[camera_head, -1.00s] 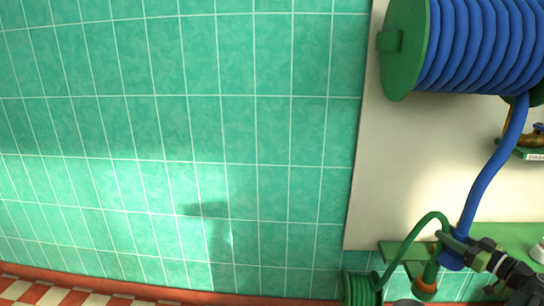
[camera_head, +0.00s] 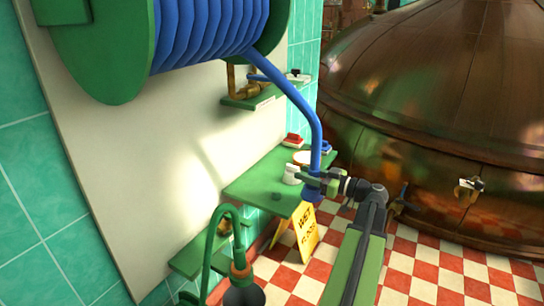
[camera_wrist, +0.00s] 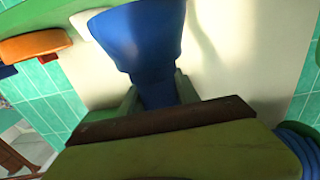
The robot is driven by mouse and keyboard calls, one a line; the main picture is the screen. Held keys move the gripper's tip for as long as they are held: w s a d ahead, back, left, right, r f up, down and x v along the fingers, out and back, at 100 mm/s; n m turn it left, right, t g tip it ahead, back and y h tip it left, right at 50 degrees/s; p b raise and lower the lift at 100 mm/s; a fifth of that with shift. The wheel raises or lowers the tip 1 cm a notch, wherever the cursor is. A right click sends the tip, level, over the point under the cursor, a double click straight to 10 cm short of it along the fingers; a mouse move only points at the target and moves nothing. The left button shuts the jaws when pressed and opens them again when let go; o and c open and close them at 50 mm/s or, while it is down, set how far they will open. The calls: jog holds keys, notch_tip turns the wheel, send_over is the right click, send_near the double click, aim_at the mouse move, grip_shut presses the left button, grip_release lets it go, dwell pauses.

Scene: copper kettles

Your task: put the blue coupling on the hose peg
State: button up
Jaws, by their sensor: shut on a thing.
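The blue coupling (camera_head: 312,191) is at the lower end of the blue hose (camera_head: 292,92), which runs down from the reel in the head view. My gripper (camera_head: 311,177) is shut on the coupling, holding it in front of the green shelf's right edge. In the wrist view the coupling (camera_wrist: 145,40) fills the upper middle, with green fingers on both sides. I cannot make out the hose peg for certain; a small green bracket (camera_head: 190,262) is on the wall at the lower left.
The green reel (camera_head: 100,45) is at the upper left. The green shelf (camera_head: 250,190) bears small red, white and blue things. A yellow wet-floor sign (camera_head: 305,232) stands behind my gripper. A large copper kettle (camera_head: 430,100) fills the right.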

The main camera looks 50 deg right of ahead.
jog(key=w+a+r+p, duration=0.4)
jog(key=w+a, duration=0.2)
jog(key=w, duration=0.5)
notch_tip(320, 180, down, 6)
jog(key=b, duration=0.6)
jog(key=shift+w+f, duration=0.15)
jog(key=shift+f+b, duration=0.15)
jog(key=shift+b, duration=0.15)
jog(key=shift+f+b, duration=0.45)
jog(key=o, duration=1.3)
jog(key=shift+o, duration=0.2)
